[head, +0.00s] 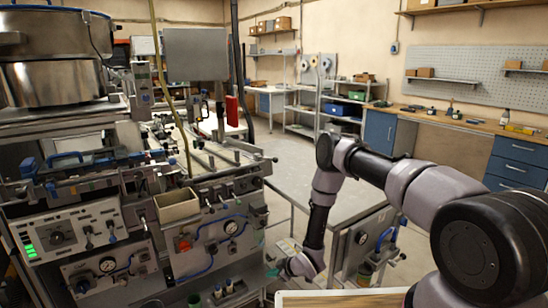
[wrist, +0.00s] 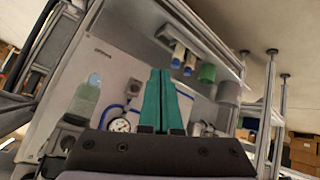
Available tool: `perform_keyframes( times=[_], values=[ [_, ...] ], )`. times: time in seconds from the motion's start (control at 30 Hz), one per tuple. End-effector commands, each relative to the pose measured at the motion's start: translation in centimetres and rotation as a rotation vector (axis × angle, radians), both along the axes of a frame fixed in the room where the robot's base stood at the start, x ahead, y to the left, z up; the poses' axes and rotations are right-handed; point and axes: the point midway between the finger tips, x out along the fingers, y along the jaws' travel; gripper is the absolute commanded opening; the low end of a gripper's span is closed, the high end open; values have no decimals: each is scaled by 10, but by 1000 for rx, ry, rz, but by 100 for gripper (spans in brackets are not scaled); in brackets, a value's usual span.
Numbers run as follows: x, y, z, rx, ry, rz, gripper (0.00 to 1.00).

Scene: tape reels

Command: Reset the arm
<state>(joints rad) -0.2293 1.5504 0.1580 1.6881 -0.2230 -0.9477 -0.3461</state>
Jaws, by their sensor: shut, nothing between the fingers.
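My gripper (wrist: 160,75) shows in the wrist view as two teal fingers side by side, shut with nothing between them. In the head view my arm reaches from the lower right, bends at the elbow and hangs down beside the machine. The hand end is low near the machine's front, and its fingers are too small there to make out clearly. In the wrist view the fingers stand in front of a grey machine panel (wrist: 120,70); I cannot tell the distance between them.
The machine (head: 120,200) with a large metal drum (head: 52,60) fills the left. A metal table (head: 345,203) stands behind my arm. The wrist view shows a gauge (wrist: 121,125), a green bottle (wrist: 84,100) and a green cup (wrist: 207,73) near the fingers.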

Motion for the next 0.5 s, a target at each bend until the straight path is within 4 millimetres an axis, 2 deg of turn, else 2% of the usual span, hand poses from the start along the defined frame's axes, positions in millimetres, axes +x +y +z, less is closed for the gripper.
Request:
perform_keyframes(
  times=[0.27,0.37,0.5],
  values=[
    [29,-10,36,-19,8,-47,0],
    [44,-15,57,-27,12,-74,0],
    [67,-26,95,-42,21,-123,0]
  ],
)
